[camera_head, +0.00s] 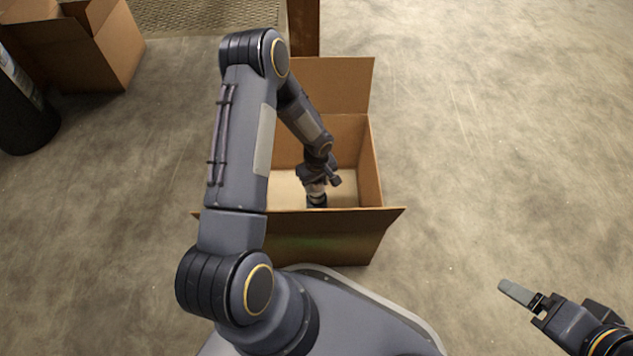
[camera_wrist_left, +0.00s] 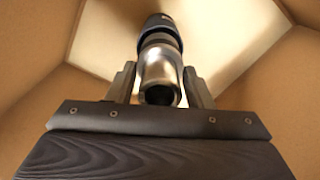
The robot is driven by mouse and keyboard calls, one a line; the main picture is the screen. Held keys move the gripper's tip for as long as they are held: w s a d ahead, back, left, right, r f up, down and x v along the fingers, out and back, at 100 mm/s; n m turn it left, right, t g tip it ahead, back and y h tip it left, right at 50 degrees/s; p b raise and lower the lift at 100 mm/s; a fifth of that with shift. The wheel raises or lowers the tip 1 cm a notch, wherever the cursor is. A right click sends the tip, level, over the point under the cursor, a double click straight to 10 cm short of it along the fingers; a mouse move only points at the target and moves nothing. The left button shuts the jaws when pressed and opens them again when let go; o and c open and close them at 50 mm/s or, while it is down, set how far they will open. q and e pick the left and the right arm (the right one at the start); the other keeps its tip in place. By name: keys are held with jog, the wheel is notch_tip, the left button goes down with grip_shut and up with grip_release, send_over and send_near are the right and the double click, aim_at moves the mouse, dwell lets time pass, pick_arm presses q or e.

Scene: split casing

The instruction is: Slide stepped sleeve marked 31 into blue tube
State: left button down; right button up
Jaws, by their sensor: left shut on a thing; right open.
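A silver stepped sleeve (camera_wrist_left: 159,75) is held between the fingers of my left gripper (camera_wrist_left: 160,85) in the left wrist view. Its open near end faces the camera; no number is readable. A dark tube with a blue rim (camera_wrist_left: 159,22) lies just beyond it, in line with it. I cannot tell whether the sleeve's far end is inside the tube or only against it. In the head view my left gripper (camera_head: 319,178) reaches down into the cardboard box, above the dark tube (camera_head: 316,201). My right gripper (camera_head: 522,296) is open and empty at the lower right, outside the box.
The open cardboard box (camera_head: 322,237) has its flaps spread, and its walls surround my left gripper. Another cardboard box (camera_head: 112,50) and a dark cylinder (camera_head: 25,120) stand at the left. A brown post (camera_head: 304,28) rises behind the box. The floor at the right is clear.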

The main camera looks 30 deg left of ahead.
pick_arm(q)
jog(key=shift+w+f+b, duration=0.1)
jog(key=shift+f+b, duration=0.2)
jog(key=shift+f, duration=0.9)
jog(key=shift+f, duration=0.15)
jog(key=shift+f, duration=1.05)
jog(key=c, duration=0.7)
grip_release()
jog(key=shift+o, duration=0.4)
jog(key=shift+f, duration=0.15)
